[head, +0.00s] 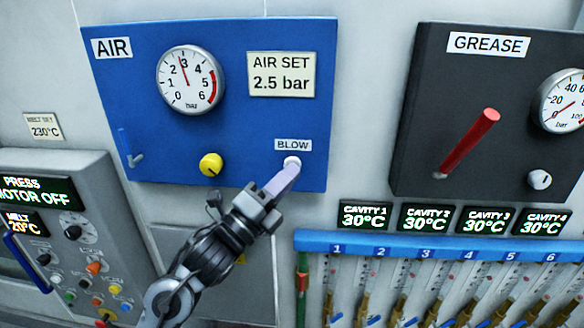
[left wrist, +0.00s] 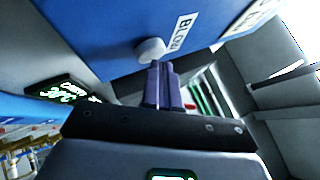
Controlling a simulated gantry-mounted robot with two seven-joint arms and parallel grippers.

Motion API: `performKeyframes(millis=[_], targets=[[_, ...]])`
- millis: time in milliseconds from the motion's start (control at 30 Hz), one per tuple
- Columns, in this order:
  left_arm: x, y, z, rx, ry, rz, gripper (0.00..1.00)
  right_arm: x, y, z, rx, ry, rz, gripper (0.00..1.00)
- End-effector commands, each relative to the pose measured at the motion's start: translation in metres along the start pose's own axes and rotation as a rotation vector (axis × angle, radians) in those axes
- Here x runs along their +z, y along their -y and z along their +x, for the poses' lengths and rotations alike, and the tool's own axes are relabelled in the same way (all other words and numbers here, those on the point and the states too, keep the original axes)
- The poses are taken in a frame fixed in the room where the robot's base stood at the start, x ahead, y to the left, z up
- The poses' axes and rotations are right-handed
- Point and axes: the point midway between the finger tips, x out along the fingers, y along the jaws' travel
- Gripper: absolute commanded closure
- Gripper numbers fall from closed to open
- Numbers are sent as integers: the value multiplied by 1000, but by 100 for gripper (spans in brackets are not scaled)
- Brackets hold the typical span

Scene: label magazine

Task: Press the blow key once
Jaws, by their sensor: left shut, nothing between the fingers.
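The blow key (head: 292,162) is a round white button under the BLOW label (head: 293,145), at the lower right of the blue AIR panel (head: 240,130). In the left wrist view the key (left wrist: 150,49) shows just beyond my fingertips. My left gripper (head: 287,176) is shut and empty. Its fingertips are at the key's lower edge in the head view, overlapping it slightly. In the left wrist view the closed fingers (left wrist: 160,75) point at the key. I cannot tell whether they touch it. My right gripper is not in view.
The AIR panel also has a gauge (head: 191,80) reading near 3, a yellow knob (head: 211,164) and a blue lever (head: 127,148). A dark GREASE panel (head: 440,80) with a red lever (head: 468,143) is to the right. A blue manifold (head: 420,247) with several tubes is below.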

Motion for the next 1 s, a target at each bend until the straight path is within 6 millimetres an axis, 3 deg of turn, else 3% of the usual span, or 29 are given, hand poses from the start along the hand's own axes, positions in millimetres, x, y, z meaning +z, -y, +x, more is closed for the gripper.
performKeyframes(millis=[767, 1000], targets=[[-8, 8, -12, 0, 0, 0, 100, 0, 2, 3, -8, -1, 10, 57], [-18, 17, -25, 0, 0, 1, 100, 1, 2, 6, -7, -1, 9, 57]])
